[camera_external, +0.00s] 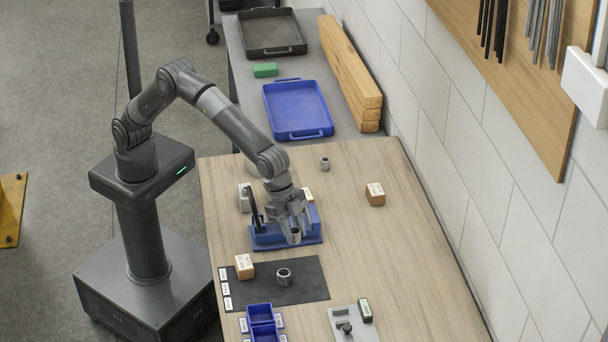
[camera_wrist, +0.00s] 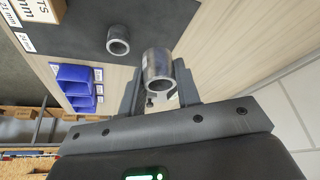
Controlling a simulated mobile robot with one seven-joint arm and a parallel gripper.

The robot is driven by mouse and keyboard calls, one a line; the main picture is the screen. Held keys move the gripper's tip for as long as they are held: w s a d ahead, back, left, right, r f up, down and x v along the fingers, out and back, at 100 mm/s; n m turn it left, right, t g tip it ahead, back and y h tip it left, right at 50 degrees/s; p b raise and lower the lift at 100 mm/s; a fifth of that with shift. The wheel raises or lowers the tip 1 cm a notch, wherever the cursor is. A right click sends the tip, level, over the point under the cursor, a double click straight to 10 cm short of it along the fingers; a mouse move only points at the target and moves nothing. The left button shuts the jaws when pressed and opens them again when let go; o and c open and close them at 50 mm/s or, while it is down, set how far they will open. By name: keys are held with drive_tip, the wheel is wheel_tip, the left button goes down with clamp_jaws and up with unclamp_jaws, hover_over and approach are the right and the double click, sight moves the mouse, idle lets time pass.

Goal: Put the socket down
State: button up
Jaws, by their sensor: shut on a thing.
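My gripper (camera_external: 293,222) is shut on a grey metal socket (camera_external: 294,237), held over the front edge of a blue holder on the wooden table. In the wrist view the held socket (camera_wrist: 157,68) sits between the two fingers of my gripper (camera_wrist: 160,82), its open end facing the camera. A second, similar socket (camera_external: 284,277) stands on the dark mat (camera_external: 313,284); it also shows in the wrist view (camera_wrist: 118,40). A smaller socket (camera_external: 325,163) stands farther back on the table. I cannot tell whether the held socket touches the blue holder (camera_external: 270,240).
A labelled box (camera_external: 244,267) and white labels lie at the mat's left side. Blue bins (camera_external: 262,322) and a grey plate (camera_external: 343,327) are at the front. Another box (camera_external: 375,194) is at the right. The table (camera_external: 400,270) is clear right of the mat.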

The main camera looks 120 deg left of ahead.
drive_tip(key=shift+s+d+r, duration=0.5)
drive_tip(key=shift+d+r, duration=0.05)
drive_tip(key=shift+d, duration=0.05)
drive_tip(key=s+a+n+y, duration=0.2)
drive_tip(key=s+a+n, duration=0.3)
drive_tip(key=a, duration=0.7)
drive_tip(key=s+a+n+y, duration=0.1)
drive_tip(key=s+a+n, duration=0.45)
drive_tip(key=a, duration=0.75)
drive_tip(key=shift+m+g, duration=0.4)
drive_tip(key=shift+m, duration=0.35)
drive_tip(key=a+f, duration=0.2)
drive_tip(key=a, duration=0.1)
drive_tip(key=a+f, duration=0.2)
drive_tip(key=a, duration=0.2)
drive_tip(key=w+a+f, duration=0.1)
drive_tip(key=a+f, duration=0.1)
drive_tip(key=a, duration=0.1)
drive_tip(key=shift+w+a+f, duration=0.1)
drive_tip(key=shift+a+f, duration=0.1)
drive_tip(key=shift+a, duration=0.1)
drive_tip(key=shift+w+a+f, duration=0.1)
drive_tip(key=shift+a+f, duration=0.25)
drive_tip(key=shift+f, duration=1.85)
